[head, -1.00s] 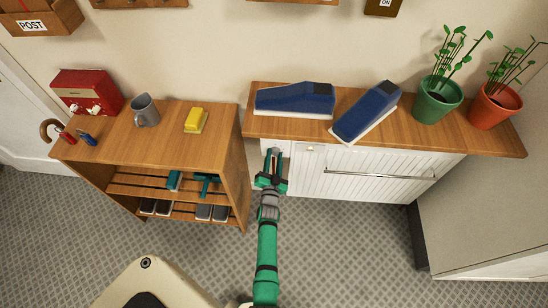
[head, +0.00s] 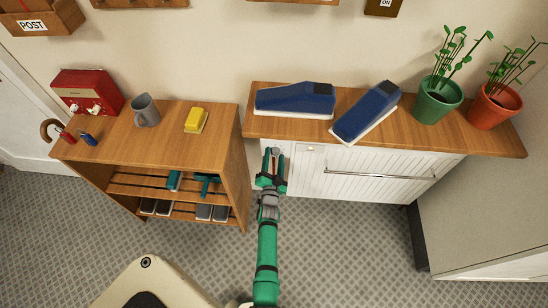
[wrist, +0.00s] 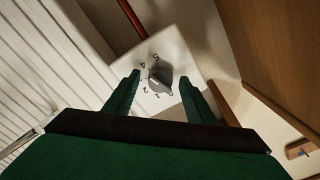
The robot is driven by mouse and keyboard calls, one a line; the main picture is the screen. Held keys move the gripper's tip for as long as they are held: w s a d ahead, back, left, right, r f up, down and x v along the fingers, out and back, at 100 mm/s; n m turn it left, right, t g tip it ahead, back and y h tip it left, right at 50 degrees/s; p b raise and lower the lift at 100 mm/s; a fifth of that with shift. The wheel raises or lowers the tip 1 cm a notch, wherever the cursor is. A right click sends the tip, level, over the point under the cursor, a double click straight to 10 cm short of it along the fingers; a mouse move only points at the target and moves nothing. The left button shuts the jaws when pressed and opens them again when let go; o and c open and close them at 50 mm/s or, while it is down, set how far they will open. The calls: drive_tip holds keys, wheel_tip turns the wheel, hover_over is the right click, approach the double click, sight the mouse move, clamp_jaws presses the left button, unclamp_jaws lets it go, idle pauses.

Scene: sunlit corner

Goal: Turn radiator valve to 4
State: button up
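The radiator valve is a small grey knob (wrist: 160,80) on a white plate (wrist: 178,48) in the wrist view. Dark numbers run around its left side, with 5 and 4 above and 2 and 1 below. The knob's narrow end seems to point down and right, but I cannot read the setting surely. My gripper (wrist: 159,84) is open, with one green finger on each side of the knob in the picture and visible gaps; the depth between is unclear. In the head view my gripper (head: 272,162) is at the left end of the white ribbed radiator (head: 350,170) and largely hides the valve.
A wooden shelf (head: 420,132) overhangs the radiator, bearing two blue objects (head: 295,98) (head: 366,112) and two potted plants (head: 437,99) (head: 495,104). A shoe rack (head: 165,150) stands close on the left. A metal rail (head: 380,175) crosses the radiator front.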

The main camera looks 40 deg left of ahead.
drive_tip(key=shift+d, duration=0.1)
drive_tip(key=shift+s+d, duration=0.15)
drive_tip(key=shift+s, duration=0.05)
drive_tip(key=v, duration=1)
drive_tip(key=shift+s, duration=0.25)
drive_tip(key=shift+w, duration=0.1)
drive_tip(key=s+d+r+h, duration=0.3)
drive_tip(key=s+d, duration=0.5)
drive_tip(key=d, duration=0.2)
drive_tip(key=s+d+r+h, duration=0.25)
drive_tip(key=s+d, duration=0.45)
drive_tip(key=d, duration=0.4)
drive_tip(key=s+d+r+h, duration=0.2)
drive_tip(key=s+d+r, duration=0.3)
drive_tip(key=r, duration=0.3)
drive_tip(key=s+d+r+n+h, duration=0.1)
drive_tip(key=s+d+r+h, duration=0.1)
drive_tip(key=s+d+r, duration=0.3)
drive_tip(key=s+r, duration=0.3)
drive_tip(key=shift+s+d+r+n, duration=0.15)
drive_tip(key=shift+d+r+n, duration=0.05)
drive_tip(key=shift+r+n, duration=0.15)
